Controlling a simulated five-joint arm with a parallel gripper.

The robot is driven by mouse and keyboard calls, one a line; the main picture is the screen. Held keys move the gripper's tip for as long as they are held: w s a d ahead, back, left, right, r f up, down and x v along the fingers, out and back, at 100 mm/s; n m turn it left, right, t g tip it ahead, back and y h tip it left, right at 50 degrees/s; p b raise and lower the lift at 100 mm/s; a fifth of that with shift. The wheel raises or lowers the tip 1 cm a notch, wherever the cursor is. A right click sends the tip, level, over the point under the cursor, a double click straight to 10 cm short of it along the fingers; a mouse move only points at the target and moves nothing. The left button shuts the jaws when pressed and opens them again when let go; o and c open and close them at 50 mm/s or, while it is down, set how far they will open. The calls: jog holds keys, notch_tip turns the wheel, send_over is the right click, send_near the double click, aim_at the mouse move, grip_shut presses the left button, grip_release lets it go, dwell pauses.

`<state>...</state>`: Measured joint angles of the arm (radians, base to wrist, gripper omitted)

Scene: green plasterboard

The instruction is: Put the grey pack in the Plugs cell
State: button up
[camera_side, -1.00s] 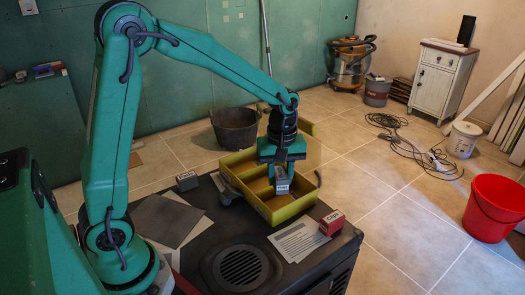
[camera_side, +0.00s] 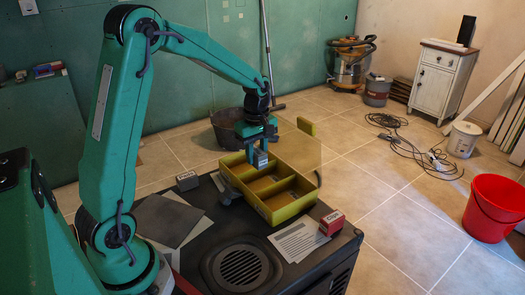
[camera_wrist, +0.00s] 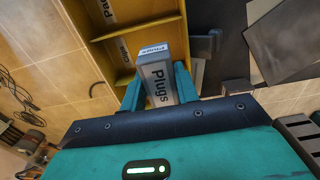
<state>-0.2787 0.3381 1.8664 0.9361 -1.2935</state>
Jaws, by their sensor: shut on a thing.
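The grey pack (camera_side: 261,159) is held between my gripper's fingers (camera_side: 261,154). In the wrist view the pack (camera_wrist: 158,76) shows a "Plugs" label, with a green finger on each side. The yellow tray (camera_side: 294,210) has several cells. In the side view my gripper holds the pack over the tray's far end, apparently above the floor of the cell. In the wrist view, labels reading "Pads" (camera_wrist: 104,10) and "Caps" (camera_wrist: 123,50) show partly in the tray. The label of the cell by the pack is hidden.
A second grey pack (camera_side: 187,181) stands left of the tray. A dark flat plate (camera_side: 168,220) lies to the left. A black bucket (camera_side: 228,128) stands on the floor behind.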

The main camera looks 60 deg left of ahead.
jog(key=a+f, duration=0.2)
jog(key=a, duration=0.1)
jog(key=a+f, duration=0.2)
jog(key=a, duration=0.2)
jog(key=a+f, duration=0.2)
jog(key=a, duration=0.1)
jog(key=shift+w+a+f, duration=0.15)
jog(key=shift+w+a, duration=0.05)
jog(key=shift+w, duration=0.05)
jog(key=shift+f, duration=2)
jog(key=shift+f, duration=0.1)
jog(key=o, duration=1)
notch_tip(320, 180, up, 12)
jog(key=shift+r, duration=0.15)
